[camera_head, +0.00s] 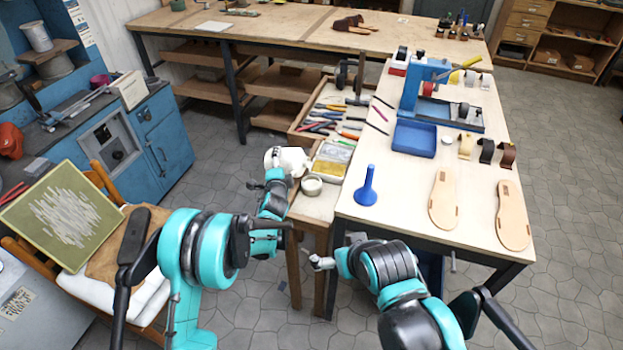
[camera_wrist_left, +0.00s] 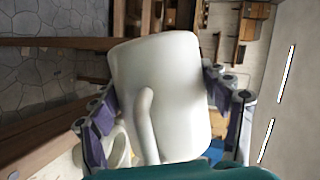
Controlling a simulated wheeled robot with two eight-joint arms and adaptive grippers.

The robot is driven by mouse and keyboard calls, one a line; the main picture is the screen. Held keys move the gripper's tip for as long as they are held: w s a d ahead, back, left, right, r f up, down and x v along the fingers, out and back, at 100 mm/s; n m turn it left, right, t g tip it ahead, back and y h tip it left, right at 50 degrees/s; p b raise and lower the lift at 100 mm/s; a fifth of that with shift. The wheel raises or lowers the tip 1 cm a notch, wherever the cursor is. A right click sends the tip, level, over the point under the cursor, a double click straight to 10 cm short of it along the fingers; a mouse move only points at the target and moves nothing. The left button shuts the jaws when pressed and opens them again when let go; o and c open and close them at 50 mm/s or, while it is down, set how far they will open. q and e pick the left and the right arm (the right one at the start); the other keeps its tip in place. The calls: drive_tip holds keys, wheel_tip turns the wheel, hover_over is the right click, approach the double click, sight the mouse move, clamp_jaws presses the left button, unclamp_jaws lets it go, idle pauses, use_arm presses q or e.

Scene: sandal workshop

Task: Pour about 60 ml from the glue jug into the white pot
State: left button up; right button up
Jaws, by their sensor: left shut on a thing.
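The white glue jug (camera_head: 288,158) is in my left gripper (camera_head: 276,178), above the near end of the small wooden side bench. In the left wrist view the jug (camera_wrist_left: 170,85) fills the middle, its handle toward me, with purple-grey fingers on both sides. The jug looks tilted, but its mouth and contents are hidden. The white pot (camera_head: 311,185) stands on the side bench just right of the jug, apart from it in the head view. My right gripper (camera_head: 320,262) is low beside the worktable's near left corner. It looks empty; its finger opening is unclear.
A yellow-filled tray (camera_head: 331,160) sits behind the pot. Several tools lie in the drawer tray beyond. The pale worktable (camera_head: 400,190) at right bears a blue funnel-shaped thing (camera_head: 367,186), a blue tray (camera_head: 414,138) and two sandal soles (camera_head: 443,200). A chair (camera_head: 100,262) stands left.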

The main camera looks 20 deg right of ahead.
idle(0.3)
idle(0.4)
use_arm(q)
drive_tip(key=shift+s+d+r+n+g+h, duration=0.1)
drive_tip(key=shift+n+g+h, duration=0.1)
drive_tip(key=shift+n, duration=0.2)
drive_tip(key=shift+d+r+n+g+h, duration=0.1)
drive_tip(key=shift+n+g, duration=0.1)
drive_tip(key=shift+n, duration=0.2)
drive_tip(key=shift+s+d+n+g+h, duration=0.15)
drive_tip(key=shift+n+g+h, duration=0.15)
drive_tip(key=shift+n, duration=0.2)
drive_tip(key=shift+s+d+n+g+h, duration=0.2)
drive_tip(key=shift+d+n+g+h, duration=0.15)
drive_tip(key=shift+n, duration=0.25)
drive_tip(key=shift+s+d+f+n+g+h+b, duration=0.15)
drive_tip(key=shift+n+g+h+b, duration=0.1)
drive_tip(key=shift+n+b, duration=0.25)
drive_tip(key=shift+w+f+n+h, duration=0.1)
drive_tip(key=shift+w+n+h, duration=0.15)
drive_tip(key=shift+n, duration=0.35)
drive_tip(key=shift+a+f+n+g+h+b, duration=0.15)
drive_tip(key=shift+f+n+g+h+b, duration=0.1)
drive_tip(key=shift+n+g+h+b, duration=0.3)
drive_tip(key=shift+a+f+n+g+h+b, duration=0.1)
drive_tip(key=shift+f+n+g+h+b, duration=0.2)
drive_tip(key=shift+n+b, duration=0.35)
drive_tip(key=shift+r+n+h, duration=0.5)
drive_tip(key=shift+r+n, duration=0.1)
drive_tip(key=shift+r, duration=0.05)
